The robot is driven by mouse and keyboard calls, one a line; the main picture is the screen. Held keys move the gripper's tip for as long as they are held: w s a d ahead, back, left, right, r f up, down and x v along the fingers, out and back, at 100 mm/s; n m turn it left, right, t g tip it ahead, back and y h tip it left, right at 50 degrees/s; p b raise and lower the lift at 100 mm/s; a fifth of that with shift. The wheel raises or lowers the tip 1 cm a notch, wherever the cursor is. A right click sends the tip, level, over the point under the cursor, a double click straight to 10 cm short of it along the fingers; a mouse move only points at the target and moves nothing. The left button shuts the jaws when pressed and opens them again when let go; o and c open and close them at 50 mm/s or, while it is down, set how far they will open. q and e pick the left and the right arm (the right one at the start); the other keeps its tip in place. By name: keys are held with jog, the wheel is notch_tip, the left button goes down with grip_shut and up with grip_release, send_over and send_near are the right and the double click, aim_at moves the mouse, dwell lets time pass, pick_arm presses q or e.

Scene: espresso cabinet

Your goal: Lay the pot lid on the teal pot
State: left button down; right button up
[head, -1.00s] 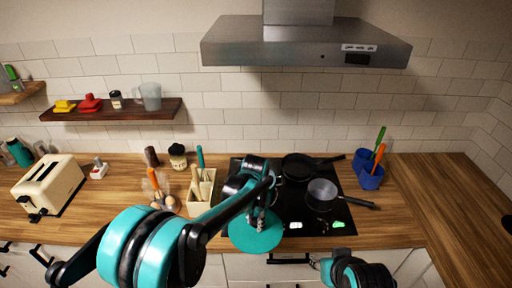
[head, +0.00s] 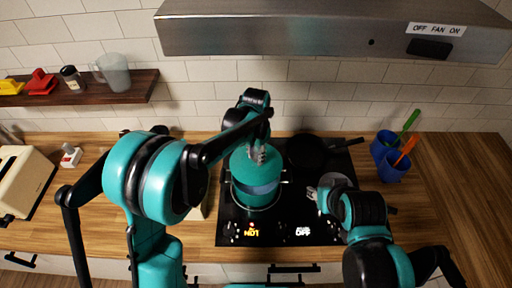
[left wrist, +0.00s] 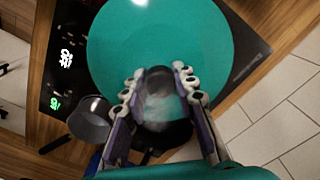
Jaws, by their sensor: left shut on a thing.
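The teal pot lid (head: 240,162) is held by my left gripper (head: 257,155), which is shut on its dark knob. The lid fills much of the left wrist view (left wrist: 160,35), with the fingers on both sides of the knob (left wrist: 158,80). In the head view the teal pot (head: 256,206) stands on the left of the cooktop. The lid overlaps the pot's far part; I cannot tell whether they touch. My right gripper (head: 315,194) is beside the grey saucepan (head: 338,180); its fingers are too small to read.
A black frying pan (head: 308,150) sits at the back of the black cooktop (head: 275,234). Blue cups (head: 393,168) with utensils stand to the right. The range hood (head: 330,32) hangs above. The wooden counter (head: 445,185) is clear at right.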

aim_at(256, 165)
pick_arm(q)
jog(key=shift+s+r, duration=0.15)
jog(key=shift+s, duration=0.2)
jog(key=shift+w+f+b, duration=0.2)
jog(key=shift+f+b, duration=0.2)
jog(key=shift+b, duration=0.05)
jog(key=shift+s+f+b, duration=0.15)
jog(key=shift+f+b, duration=0.65)
jog(key=shift+f, duration=0.1)
jog(key=shift+f+b, duration=1.15)
jog(key=shift+f, duration=0.35)
pick_arm(e)
jog(key=shift+s+f, duration=0.2)
jog(key=shift+f, duration=2.15)
pick_arm(q)
jog(key=shift+b, duration=0.3)
pick_arm(e)
jog(key=shift+f, duration=0.25)
pick_arm(q)
jog(key=shift+f+b, duration=0.8)
pick_arm(e)
jog(key=shift+f, duration=0.85)
